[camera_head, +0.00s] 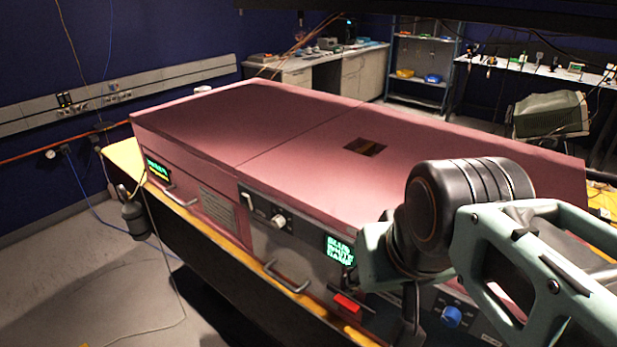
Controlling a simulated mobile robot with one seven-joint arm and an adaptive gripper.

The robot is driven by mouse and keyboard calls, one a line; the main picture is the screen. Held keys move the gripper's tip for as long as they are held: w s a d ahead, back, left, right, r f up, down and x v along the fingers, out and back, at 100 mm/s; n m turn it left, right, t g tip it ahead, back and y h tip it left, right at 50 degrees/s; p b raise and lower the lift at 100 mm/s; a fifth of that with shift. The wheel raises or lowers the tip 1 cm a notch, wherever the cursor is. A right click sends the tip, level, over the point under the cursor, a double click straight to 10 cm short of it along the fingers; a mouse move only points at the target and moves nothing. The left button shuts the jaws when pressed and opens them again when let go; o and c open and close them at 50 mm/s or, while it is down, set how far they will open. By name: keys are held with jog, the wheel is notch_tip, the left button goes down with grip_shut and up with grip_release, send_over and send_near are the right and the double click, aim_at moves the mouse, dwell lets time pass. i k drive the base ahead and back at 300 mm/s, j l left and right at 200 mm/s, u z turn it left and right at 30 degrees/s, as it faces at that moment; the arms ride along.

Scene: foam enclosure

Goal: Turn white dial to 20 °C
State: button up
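The white dial (279,221) sits on the dark grey front panel of the long pink-topped enclosure, left of the picture's centre. It is small here, and its pointer and scale cannot be read. A lit green display (339,250) with text too blurred to read is on the same panel, to the right of the dial. My arm comes in from the right and covers part of the front panel.
A blue knob (451,316) and a red bar (346,303) lie low on the front, near my arm. Handles (286,277) stick out along the front. Floor is open at lower left.

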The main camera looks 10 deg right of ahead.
aim_at(279, 221)
jog(key=k+j+u, duration=0.15)
jog(key=u, duration=0.25)
jog(key=k+j+u, duration=0.2)
jog(key=u, duration=0.25)
